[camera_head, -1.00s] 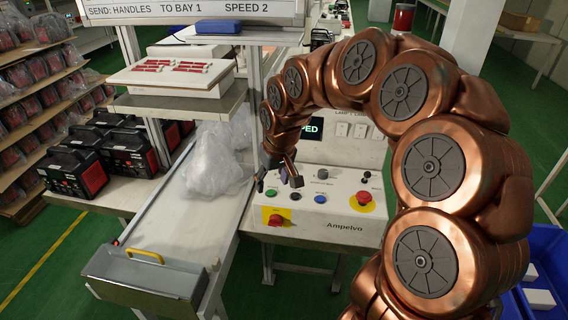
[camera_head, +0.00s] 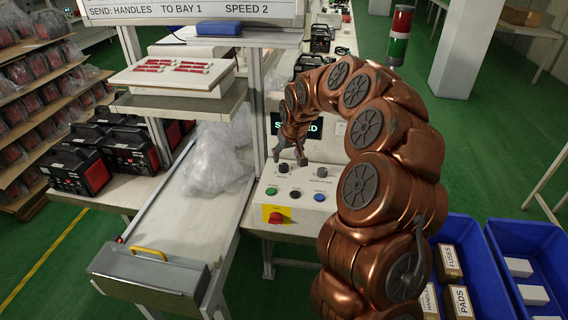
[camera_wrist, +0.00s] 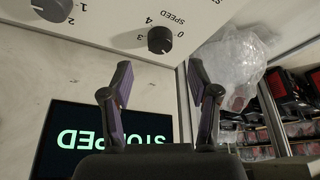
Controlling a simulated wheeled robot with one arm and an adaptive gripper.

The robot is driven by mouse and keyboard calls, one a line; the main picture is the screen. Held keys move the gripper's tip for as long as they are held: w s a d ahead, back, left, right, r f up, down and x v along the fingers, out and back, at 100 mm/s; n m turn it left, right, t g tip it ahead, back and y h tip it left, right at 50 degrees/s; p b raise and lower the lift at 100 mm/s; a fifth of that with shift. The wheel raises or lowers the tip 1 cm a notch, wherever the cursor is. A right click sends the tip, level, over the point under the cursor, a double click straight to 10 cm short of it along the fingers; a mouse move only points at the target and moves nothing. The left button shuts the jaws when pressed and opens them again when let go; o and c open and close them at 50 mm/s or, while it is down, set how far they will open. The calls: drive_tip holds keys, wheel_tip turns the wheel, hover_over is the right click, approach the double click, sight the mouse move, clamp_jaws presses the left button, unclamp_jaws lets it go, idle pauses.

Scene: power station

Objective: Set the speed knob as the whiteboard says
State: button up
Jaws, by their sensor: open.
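The sign board (camera_head: 190,10) at the top of the head view reads "SEND: HANDLES TO BAY 1 SPEED 2". The dark speed knob (camera_head: 283,168) sits on the pale control panel (camera_head: 340,212). In the wrist view the speed knob (camera_wrist: 160,40) appears upside down beside the word SPEED, with 0, 4 and 3 readable around it.
A second knob (camera_wrist: 52,8) has marks 1 and 2. A screen (camera_wrist: 110,138) reads STOPPED. The panel has a green button (camera_head: 270,191), a black button (camera_head: 295,193), a blue button (camera_head: 320,197) and a red switch (camera_head: 276,217). Plastic wrap (camera_head: 212,160) lies left of the panel.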

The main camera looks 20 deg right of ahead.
sight(284, 165)
drive_tip(key=shift+p+x, duration=1.1)
drive_tip(key=shift+x, duration=2.2)
drive_tip(key=c, duration=1.1)
